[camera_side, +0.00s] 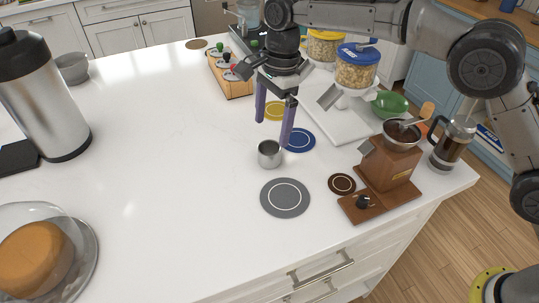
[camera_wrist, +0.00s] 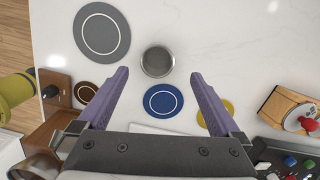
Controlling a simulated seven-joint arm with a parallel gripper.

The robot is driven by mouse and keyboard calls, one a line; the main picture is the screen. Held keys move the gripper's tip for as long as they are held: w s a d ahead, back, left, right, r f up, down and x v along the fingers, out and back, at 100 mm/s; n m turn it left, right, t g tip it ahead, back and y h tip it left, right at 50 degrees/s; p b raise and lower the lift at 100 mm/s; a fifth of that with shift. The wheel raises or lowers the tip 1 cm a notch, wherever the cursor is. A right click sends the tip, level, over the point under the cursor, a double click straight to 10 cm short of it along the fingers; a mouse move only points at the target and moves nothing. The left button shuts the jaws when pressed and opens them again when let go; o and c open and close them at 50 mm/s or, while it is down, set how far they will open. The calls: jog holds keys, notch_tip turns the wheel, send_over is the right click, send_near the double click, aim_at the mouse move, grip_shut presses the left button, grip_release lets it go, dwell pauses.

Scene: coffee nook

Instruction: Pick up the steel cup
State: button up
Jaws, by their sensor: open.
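The steel cup (camera_side: 269,154) is small, silvery and upright on the white counter, between the grey round mat and the blue round mat. It also shows in the wrist view (camera_wrist: 157,62), seen from above, ahead of and between the two finger tips. My gripper (camera_side: 274,133) has two purple fingers pointing down, spread apart and empty, above the counter near the cup. In the wrist view my gripper (camera_wrist: 160,75) is open with nothing between its fingers. I cannot tell the exact height of the fingertips over the cup.
A grey mat (camera_side: 285,198), blue mat (camera_side: 299,140), yellow mat (camera_side: 275,111) and brown mat (camera_side: 341,184) lie around the cup. A wooden coffee grinder (camera_side: 388,168) and French press (camera_side: 453,140) stand right. A steel dispenser (camera_side: 42,100) stands left. The counter left of the cup is clear.

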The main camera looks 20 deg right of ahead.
aim_at(270, 149)
jog(key=shift+s+a+f, duration=0.1)
jog(key=shift+a+f, duration=0.05)
jog(key=shift+f, duration=1.05)
jog(key=shift+s+a+f, duration=0.1)
jog(key=shift+f, duration=1.05)
jog(key=shift+s+a+f, duration=0.1)
jog(key=shift+a+f, duration=0.05)
jog(key=shift+f, duration=1.05)
jog(key=c, duration=1.4)
